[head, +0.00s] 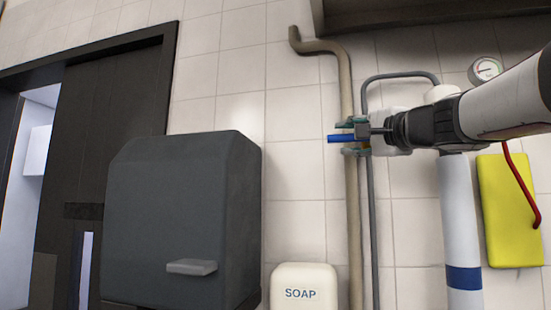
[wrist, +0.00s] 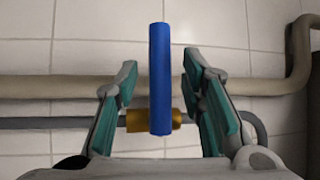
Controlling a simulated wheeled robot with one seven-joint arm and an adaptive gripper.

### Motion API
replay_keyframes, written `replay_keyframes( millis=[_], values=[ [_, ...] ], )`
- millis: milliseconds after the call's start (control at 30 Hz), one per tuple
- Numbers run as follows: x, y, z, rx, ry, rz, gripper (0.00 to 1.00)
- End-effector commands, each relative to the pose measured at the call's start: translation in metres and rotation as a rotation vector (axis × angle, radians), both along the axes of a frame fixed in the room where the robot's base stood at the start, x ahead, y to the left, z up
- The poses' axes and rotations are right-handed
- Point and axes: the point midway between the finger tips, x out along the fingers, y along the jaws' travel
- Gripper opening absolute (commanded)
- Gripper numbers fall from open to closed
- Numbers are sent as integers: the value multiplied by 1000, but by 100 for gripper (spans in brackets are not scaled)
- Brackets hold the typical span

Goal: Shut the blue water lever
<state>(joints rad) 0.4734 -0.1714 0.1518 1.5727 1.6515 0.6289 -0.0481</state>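The blue water lever (head: 341,138) sticks out to the left by the vertical pipe in the head view. In the wrist view the blue lever (wrist: 160,80) stands between my two fingers, with a brass fitting (wrist: 155,121) behind it. My gripper (head: 356,138) is at the pipe, around the lever's right part. In the wrist view my gripper (wrist: 160,82) is open, with teal pads on either side of the lever and a visible gap on both sides. The lever's right end is hidden by my gripper in the head view.
A beige pipe (head: 353,220) and a thinner grey pipe (head: 374,230) run down the tiled wall. A pressure gauge (head: 485,70) is at the upper right. A dark grey dispenser (head: 180,215), a soap box (head: 303,285) and a yellow panel (head: 508,210) are nearby.

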Motion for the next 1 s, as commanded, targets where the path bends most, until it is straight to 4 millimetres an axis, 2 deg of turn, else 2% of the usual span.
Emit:
replay_keyframes(
  millis=[300,500,700,1000],
  values=[
    [-59,-19,-9,0,-3,-1,36],
    [-89,-29,-15,0,-3,-1,36],
    [-102,-34,-18,1,-2,-1,36],
    [-104,-34,-18,1,-2,0,36]
  ],
)
